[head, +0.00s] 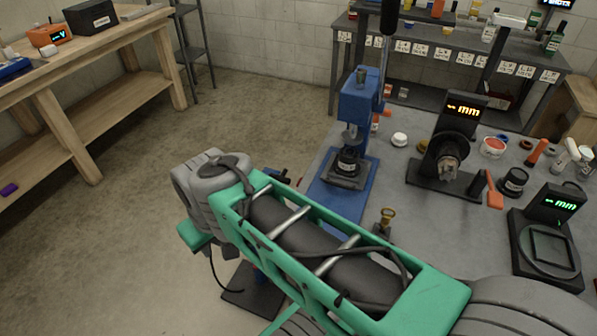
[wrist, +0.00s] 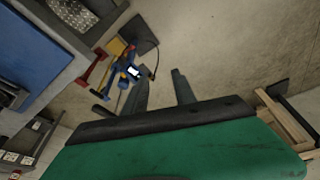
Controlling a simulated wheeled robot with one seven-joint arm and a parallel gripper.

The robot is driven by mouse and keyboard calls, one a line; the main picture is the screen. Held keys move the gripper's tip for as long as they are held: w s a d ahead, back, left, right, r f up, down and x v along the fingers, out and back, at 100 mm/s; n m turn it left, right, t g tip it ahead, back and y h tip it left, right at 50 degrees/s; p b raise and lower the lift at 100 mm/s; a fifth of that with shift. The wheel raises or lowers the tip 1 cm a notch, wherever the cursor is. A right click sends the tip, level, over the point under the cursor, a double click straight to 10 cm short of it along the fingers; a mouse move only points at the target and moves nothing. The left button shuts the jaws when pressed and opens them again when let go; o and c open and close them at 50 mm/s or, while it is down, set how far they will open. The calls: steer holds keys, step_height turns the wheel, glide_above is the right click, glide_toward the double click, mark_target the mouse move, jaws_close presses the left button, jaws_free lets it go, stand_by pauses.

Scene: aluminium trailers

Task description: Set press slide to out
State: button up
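The blue press (head: 357,105) stands on the grey workbench, with a black lever rising from its top. Its blue base (head: 335,195) runs toward me. A dark plate with a round black part (head: 348,165) sits on this base under the ram; I take it to be the slide, and it looks to be under the ram. My gripper shows in the wrist view (wrist: 159,86), with its two fingers apart and nothing between them. It points at the floor, away from the press. In the head view my arm hides the fingers and part of the bench's near edge.
A black gauge with an orange display (head: 463,115) and one with a green display (head: 555,205) stand right of the press. A small brass-topped part (head: 386,218) is near my arm. A wooden table (head: 90,60) stands at left. Open floor lies between.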

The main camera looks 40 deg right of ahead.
steer(key=w+d+r, duration=0.2)
steer(key=w+d, duration=0.1)
steer(key=d, duration=0.7)
steer(key=n+g+h, duration=0.2)
steer(key=n, duration=0.2)
glide_toward(337, 184)
steer(key=x, duration=0.7)
steer(key=shift+d+f, duration=0.25)
steer(key=shift+f, duration=0.1)
steer(key=shift+c, duration=0.4)
steer(key=c, duration=0.6)
jaws_close()
steer(key=shift+w, duration=0.1)
